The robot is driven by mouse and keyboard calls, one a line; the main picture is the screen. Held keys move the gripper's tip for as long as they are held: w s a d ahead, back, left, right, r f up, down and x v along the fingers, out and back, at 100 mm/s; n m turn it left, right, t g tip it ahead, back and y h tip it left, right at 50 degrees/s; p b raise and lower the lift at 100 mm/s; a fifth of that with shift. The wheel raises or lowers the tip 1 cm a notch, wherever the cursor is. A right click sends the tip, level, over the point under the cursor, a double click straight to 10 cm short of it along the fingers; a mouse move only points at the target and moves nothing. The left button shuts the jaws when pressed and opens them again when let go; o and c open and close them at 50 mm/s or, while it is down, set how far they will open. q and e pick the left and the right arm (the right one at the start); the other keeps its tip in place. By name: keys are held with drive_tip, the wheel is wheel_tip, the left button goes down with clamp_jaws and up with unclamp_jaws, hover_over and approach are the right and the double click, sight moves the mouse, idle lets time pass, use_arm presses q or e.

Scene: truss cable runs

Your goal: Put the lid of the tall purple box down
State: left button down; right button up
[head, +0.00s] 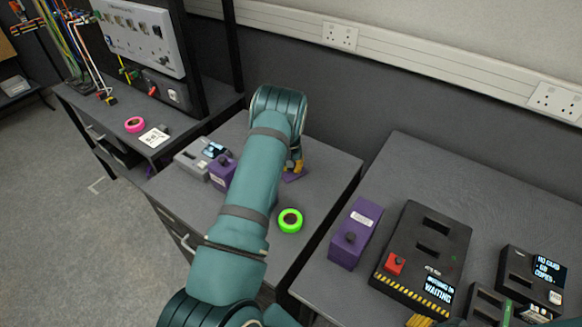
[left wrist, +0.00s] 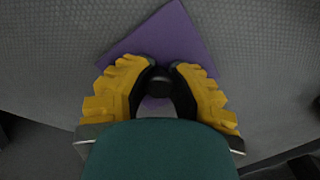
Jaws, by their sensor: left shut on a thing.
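My left gripper (head: 294,166) is low over the middle table, its yellow fingers shut on the dark knob (left wrist: 160,84) of a purple lid (left wrist: 172,36). In the head view the lid (head: 295,175) shows just under the fingers, close to the tabletop; I cannot tell if it touches. A purple box (head: 222,172) stands left of my arm, partly hidden by it. Yellow and teal parts at the bottom edge look like my right gripper (head: 420,321), mostly cut off.
A green tape roll (head: 290,220) lies right of my forearm. A grey device (head: 194,157) stands beside the left purple box. A black device (head: 423,255) with a red button is on the right table. A gap separates the middle and right tables.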

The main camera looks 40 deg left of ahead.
use_arm(q)
drive_tip(key=c, duration=0.9)
unclamp_jaws()
drive_tip(key=shift+f, duration=0.15)
wheel_tip(320, 180, up, 12)
drive_tip(key=shift+r+p, duration=0.2)
drive_tip(key=shift+p, duration=0.15)
